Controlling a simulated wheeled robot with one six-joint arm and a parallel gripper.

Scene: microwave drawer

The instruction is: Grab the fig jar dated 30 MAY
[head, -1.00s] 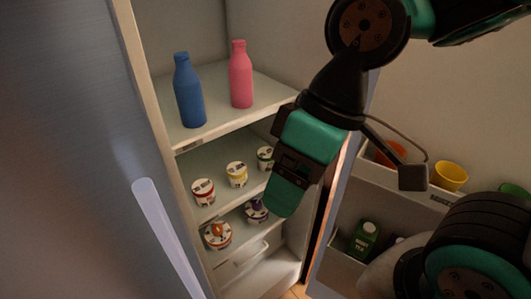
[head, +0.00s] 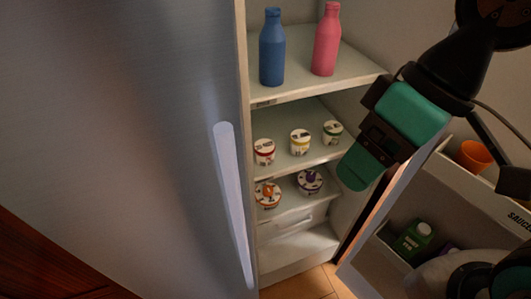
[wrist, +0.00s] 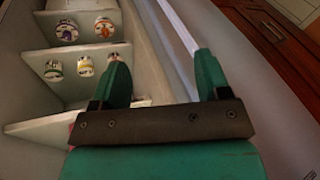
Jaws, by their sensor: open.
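Several small jars stand on two shelves of the open fridge; their dates are too small to read. On the lower shelf are an orange-marked jar (head: 267,195) and a purple-marked jar (head: 310,181). On the shelf above are a red-banded jar (head: 264,152), a yellow-banded jar (head: 300,142) and a green-banded jar (head: 333,132). I cannot tell which is the fig jar dated 30 MAY. My gripper (head: 358,172) is open and empty, in front of and right of the jars in the head view. In the wrist view its fingers (wrist: 162,60) are spread, with the jars beyond at upper left.
A blue bottle (head: 272,50) and a pink bottle (head: 326,42) stand on the top shelf. The fridge handle (head: 234,200) is at left. The open door on the right holds an orange cup (head: 473,156) and a green carton (head: 415,241). Wooden cabinets (wrist: 285,40) show in the wrist view.

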